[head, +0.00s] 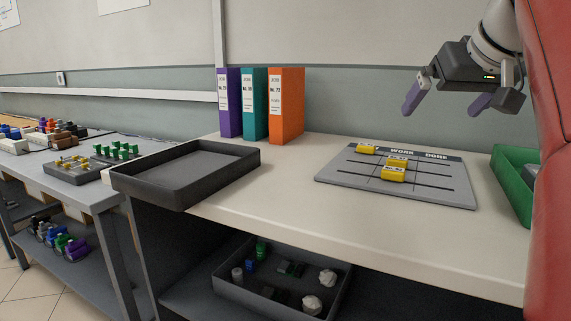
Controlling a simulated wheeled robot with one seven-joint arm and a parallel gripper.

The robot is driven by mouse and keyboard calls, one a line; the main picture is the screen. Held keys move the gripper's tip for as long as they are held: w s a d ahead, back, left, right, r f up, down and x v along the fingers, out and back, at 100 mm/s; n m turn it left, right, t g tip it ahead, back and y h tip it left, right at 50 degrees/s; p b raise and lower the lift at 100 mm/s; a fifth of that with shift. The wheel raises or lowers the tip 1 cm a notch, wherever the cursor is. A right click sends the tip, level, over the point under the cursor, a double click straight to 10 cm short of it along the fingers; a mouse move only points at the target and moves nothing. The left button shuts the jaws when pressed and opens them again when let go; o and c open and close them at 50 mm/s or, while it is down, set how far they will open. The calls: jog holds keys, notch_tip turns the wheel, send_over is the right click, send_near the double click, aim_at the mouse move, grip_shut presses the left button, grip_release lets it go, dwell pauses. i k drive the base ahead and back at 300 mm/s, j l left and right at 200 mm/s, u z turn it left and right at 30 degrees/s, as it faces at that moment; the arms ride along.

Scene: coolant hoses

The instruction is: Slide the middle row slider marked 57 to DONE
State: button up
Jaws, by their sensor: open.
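A grey slider board (337,173) lies on the white bench, with a dark header strip reading WORK and DONE; DONE is at the right. Three yellow sliders sit on its rows. The back slider (367,149) is at the left and covers part of the header. The middle row slider (398,160) is below WORK, partly hidden by the front slider (393,174), also in the WORK column. Their numbers are too small to read. My gripper (448,103) is open and empty, in the air above the board's right half, with purple fingertips spread.
A green bin (513,172) stands right of the board. An empty dark tray (186,188) lies at the bench's left end. Purple, teal and orange binders (286,106) stand behind. Bench in front of the board is clear. My red body part blocks the right edge.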

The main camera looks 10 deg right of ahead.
aim_at(398, 162)
jog(key=k+j, duration=0.1)
jog(key=k, duration=0.9)
